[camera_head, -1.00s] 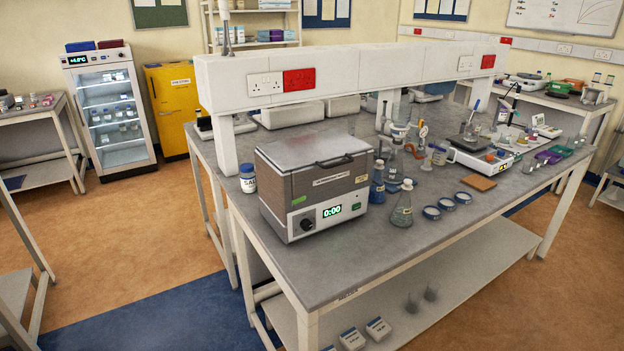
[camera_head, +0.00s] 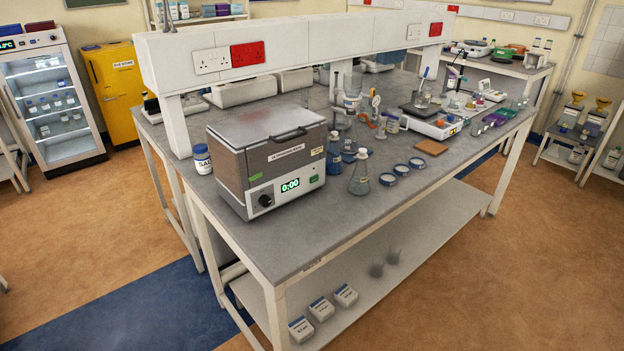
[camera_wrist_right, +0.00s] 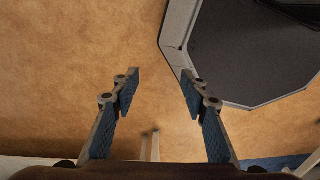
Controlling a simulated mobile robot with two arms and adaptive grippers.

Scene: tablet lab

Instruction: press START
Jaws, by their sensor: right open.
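A grey box-shaped bath (camera_head: 265,158) with a closed lid and a black handle stands at the near left end of the bench (camera_head: 300,240). Its front panel has a black knob, a green display (camera_head: 290,185) reading 0:00, and a small green button (camera_head: 314,179) at the right. The lettering on the button is too small to read. My right gripper (camera_wrist_right: 160,85) shows in the right wrist view, with its fingers apart and nothing between them, above bare floor. My left gripper is in neither view, and the head view shows no gripper.
Glass flasks (camera_head: 360,178) and several blue-rimmed dishes (camera_head: 402,170) stand right of the bath. A white bottle (camera_head: 202,160) is at its left. A socket shelf (camera_head: 290,45) runs behind. The brown floor (camera_head: 480,270) in front is clear.

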